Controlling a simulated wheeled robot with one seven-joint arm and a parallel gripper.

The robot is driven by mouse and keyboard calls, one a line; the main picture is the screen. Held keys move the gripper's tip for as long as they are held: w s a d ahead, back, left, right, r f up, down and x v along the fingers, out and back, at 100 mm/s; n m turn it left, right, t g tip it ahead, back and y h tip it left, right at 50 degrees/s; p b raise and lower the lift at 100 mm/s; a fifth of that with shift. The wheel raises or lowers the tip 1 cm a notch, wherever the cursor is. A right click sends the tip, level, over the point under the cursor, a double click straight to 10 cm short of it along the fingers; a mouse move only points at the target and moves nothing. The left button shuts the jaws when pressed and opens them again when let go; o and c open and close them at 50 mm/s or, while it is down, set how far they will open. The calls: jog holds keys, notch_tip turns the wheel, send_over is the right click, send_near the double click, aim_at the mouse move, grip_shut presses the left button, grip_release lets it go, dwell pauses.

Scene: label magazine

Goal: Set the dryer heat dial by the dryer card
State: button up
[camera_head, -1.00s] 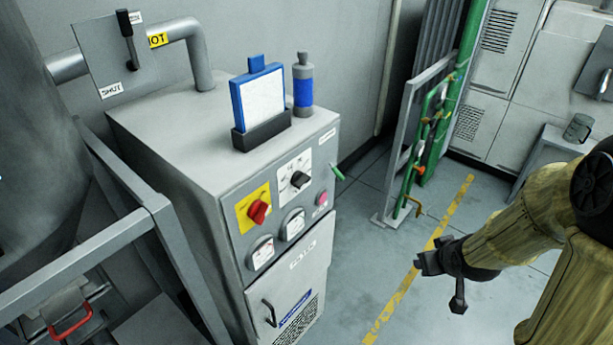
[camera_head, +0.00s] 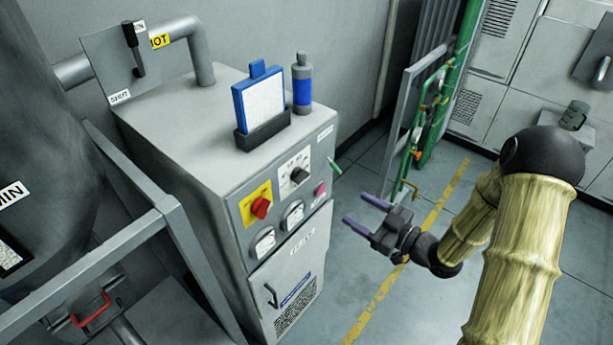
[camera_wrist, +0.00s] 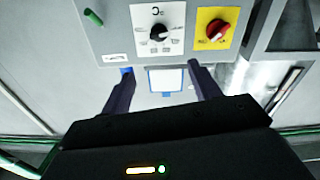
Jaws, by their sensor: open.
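The dryer heat dial is a black knob (camera_head: 298,176) on a white scale plate, high on the front of the grey cabinet (camera_head: 180,130). In the wrist view the knob (camera_wrist: 159,33) shows at top centre, its plate upside down; the scale marks are too small to read. The card (camera_head: 262,101), white in a blue frame, stands in a dark holder on the cabinet top; its writing is not legible. It seems to show pale between the fingers in the wrist view (camera_wrist: 166,79). My gripper (camera_head: 362,213) is open and empty, to the right of the cabinet front and apart from the knob.
Green pipes (camera_head: 425,120) rise behind. Floor right of the cabinet is clear.

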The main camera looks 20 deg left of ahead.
aim_at(305, 178)
jog(key=p+x, duration=0.7)
jog(key=x, duration=0.9)
jog(key=shift+a+r, duration=0.1)
jog(key=shift+r, duration=0.1)
jog(key=shift+w+a+f, duration=0.15)
jog(key=shift+w+a, duration=0.15)
jog(key=shift+a, duration=0.25)
jog(key=c, duration=1)
